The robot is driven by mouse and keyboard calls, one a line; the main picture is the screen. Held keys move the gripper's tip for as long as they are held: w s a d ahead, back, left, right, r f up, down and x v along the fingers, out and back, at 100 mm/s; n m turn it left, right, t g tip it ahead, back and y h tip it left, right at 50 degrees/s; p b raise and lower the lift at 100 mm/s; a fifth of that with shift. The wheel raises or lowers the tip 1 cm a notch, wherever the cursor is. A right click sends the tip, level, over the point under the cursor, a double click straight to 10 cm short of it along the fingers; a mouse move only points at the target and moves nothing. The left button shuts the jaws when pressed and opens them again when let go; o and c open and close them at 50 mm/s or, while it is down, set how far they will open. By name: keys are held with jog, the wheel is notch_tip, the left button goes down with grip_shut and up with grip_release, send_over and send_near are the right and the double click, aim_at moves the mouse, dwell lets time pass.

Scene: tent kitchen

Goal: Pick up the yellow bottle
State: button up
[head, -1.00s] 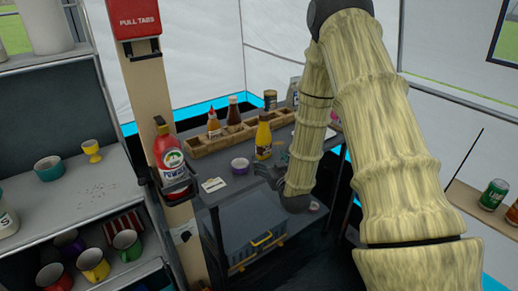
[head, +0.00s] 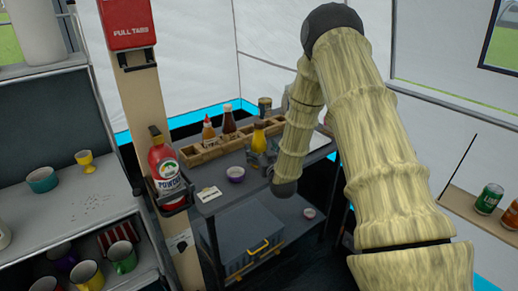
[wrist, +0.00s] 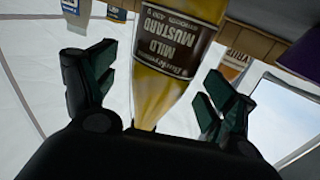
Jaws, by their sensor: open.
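The yellow mustard bottle (head: 259,136) stands upright on the dark cart top, in front of a wooden divided box. In the wrist view the bottle (wrist: 170,42) is large and upside down in the picture, with its brown "Mild Mustard" label showing. My gripper (wrist: 160,70) is open, with one finger to each side of the bottle in that picture. No finger is seen touching it. In the head view my gripper (head: 262,158) is small and dark at the bottle, and its fingers are hard to make out.
A red extinguisher (head: 165,165) hangs on the post. A toolbox (head: 253,245) is on the lower shelf.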

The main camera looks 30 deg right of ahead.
jog(key=shift+x, duration=1.15)
jog(key=c, duration=1.5)
jog(key=shift+r, duration=0.2)
